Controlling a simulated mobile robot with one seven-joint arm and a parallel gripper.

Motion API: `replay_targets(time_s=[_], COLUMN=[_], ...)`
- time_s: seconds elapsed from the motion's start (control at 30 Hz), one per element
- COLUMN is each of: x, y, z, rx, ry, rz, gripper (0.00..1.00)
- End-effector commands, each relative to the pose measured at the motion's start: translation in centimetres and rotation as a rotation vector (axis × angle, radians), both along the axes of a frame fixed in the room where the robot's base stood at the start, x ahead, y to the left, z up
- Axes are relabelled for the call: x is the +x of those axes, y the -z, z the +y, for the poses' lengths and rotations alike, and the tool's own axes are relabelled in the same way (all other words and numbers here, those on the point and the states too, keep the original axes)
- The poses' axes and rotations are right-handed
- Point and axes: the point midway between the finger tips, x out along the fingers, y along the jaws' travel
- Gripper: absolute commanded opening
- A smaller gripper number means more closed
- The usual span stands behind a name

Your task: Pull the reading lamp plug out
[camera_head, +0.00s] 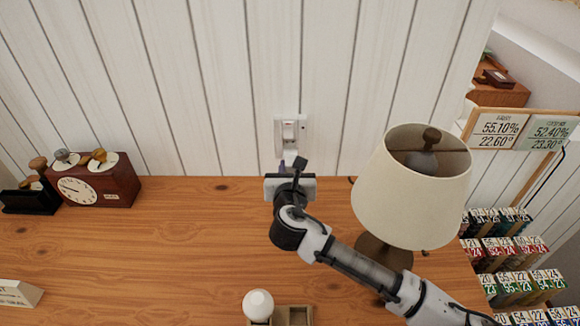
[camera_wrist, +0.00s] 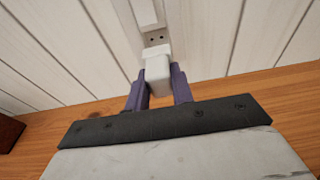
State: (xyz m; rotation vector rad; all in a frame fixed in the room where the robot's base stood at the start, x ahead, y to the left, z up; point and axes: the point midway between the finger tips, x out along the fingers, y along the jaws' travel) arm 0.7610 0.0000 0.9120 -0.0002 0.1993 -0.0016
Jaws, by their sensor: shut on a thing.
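The white wall socket (camera_head: 303,122) is on the plank wall behind the desk. In the wrist view, the socket plate (camera_wrist: 153,30) shows two dark holes. A white plug (camera_wrist: 158,75) sits just below these holes, between the two purple fingers of my gripper (camera_wrist: 158,88). My gripper is shut on the plug from both sides. I cannot tell whether its prongs are in the socket. The reading lamp (camera_head: 405,195) with a cream shade stands to the right.
A brown clock (camera_head: 115,187) stands at the back left. A white ball on a wooden tray (camera_head: 298,313) is at the front. Racks of numbered cards (camera_head: 505,250) stand at the right.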

Motion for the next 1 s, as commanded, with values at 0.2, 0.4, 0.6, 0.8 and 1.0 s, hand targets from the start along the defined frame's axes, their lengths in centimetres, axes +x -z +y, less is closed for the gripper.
replay_targets(time_s=[0.2, 0.4, 0.6, 0.8, 1.0], x=[-0.7, -1.3, -1.8, -1.8, -1.8], y=[0.0, 0.0, 0.0, 0.0, 0.0], z=[0.1, 0.1, 0.0, 0.0, 0.0], rx=[0.000, 0.000, 0.000, 0.000, 0.000], ry=[-0.002, -0.002, -0.001, -0.001, -0.001], rz=[-0.001, 0.000, 0.000, 0.000, 0.000], gripper=[0.00, 0.00, 0.00, 0.00, 0.00])
